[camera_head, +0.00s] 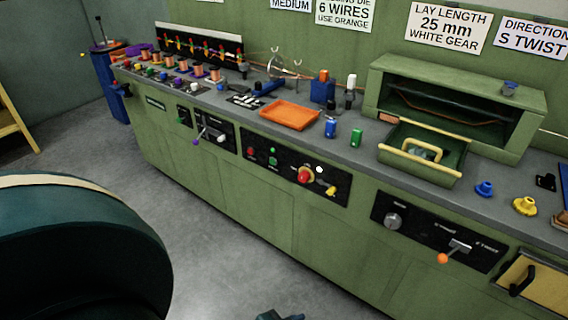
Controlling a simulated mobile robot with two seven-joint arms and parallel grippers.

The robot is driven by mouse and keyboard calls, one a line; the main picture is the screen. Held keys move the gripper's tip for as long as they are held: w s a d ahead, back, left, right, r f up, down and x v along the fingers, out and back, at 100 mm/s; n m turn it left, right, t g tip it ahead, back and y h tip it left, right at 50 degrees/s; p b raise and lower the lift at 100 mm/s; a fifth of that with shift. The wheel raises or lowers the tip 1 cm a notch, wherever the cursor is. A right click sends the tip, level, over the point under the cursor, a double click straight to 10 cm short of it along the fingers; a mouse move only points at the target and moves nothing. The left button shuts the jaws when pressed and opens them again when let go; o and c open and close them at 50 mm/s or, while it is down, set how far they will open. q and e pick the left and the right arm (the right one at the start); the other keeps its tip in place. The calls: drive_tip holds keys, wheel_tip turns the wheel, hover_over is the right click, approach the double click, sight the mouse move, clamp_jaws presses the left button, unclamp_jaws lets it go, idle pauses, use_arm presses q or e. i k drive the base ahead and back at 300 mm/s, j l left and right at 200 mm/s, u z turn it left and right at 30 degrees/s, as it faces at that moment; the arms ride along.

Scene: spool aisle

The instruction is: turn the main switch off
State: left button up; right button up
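The control panel (260,172) on the front of the green bench carries a red round button on a yellow base (305,175), a small red and a small green button, a white round part and a yellow handle (331,190). The panel's labels are too small to read, so I cannot tell which control is the main switch or how it is set. Neither gripper can be made out. A small dark shape at the bottom edge is cut off, and I cannot tell what it is.
A second panel has a grey knob (393,220) and an orange-tipped lever (443,258). An orange tray (290,115) and an open green drawer (420,165) are on the bench. A large dark round body (75,255) fills the lower left; grey floor lies between.

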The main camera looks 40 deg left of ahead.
sight(304, 176)
drive_tip(key=i+j+u, duration=0.45)
drive_tip(key=u, duration=0.15)
drive_tip(key=i+l, duration=0.2)
drive_tip(key=i, duration=0.3)
drive_tip(key=i+u, duration=0.05)
